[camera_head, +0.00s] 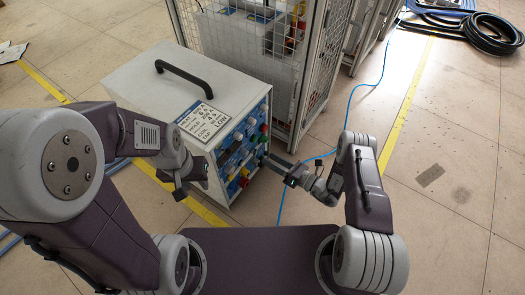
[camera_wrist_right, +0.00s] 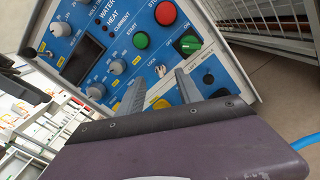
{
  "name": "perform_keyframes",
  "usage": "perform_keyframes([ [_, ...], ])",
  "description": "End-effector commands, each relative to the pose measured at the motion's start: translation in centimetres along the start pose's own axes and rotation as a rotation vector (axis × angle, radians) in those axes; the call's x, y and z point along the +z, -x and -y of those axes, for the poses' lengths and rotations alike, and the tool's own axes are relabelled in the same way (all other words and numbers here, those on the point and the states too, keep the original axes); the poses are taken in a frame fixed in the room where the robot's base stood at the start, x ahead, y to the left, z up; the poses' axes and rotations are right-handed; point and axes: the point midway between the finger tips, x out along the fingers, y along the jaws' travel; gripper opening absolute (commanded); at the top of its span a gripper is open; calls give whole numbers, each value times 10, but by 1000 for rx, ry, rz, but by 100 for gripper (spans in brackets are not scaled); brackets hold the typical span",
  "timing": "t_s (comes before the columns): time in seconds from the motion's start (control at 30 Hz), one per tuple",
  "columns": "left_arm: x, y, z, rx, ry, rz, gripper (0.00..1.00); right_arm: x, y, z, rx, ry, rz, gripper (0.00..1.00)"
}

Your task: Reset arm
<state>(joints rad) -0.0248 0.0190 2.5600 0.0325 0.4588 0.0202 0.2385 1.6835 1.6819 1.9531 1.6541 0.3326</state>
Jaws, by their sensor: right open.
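The induction heater (camera_head: 150,85) is a white box with a black handle (camera_head: 184,72) on top and a blue control panel (camera_head: 240,150) on its front. My right gripper (camera_head: 270,160) is close in front of this panel. In the right wrist view its two grey fingers (camera_wrist_right: 161,76) are apart, with a small toggle switch between them in the picture; I cannot tell whether they touch the panel.
A metal mesh cage (camera_head: 300,60) stands right behind the heater. A blue cable (camera_head: 350,100) runs across the floor to coiled black hoses (camera_head: 490,33) at the back right. Yellow lines (camera_head: 405,105) mark the floor. The right floor is mostly clear.

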Motion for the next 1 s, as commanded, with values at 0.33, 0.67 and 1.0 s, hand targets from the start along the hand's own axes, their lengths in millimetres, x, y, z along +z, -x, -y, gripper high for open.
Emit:
perform_keyframes([
  [0.33, -2, 16, 0, 0, 0, 0, 36, 0, 34, 0, 2, 1, 0, 42],
  [0.67, -2, 16, 0, 0, 0, 0, 36, -1, 33, 0, 1, 0, 0, 42],
  [1.0, -5, 47, -1, 0, 0, 0, 36, 125, -12, -34, 125, 231, 14, 42],
])
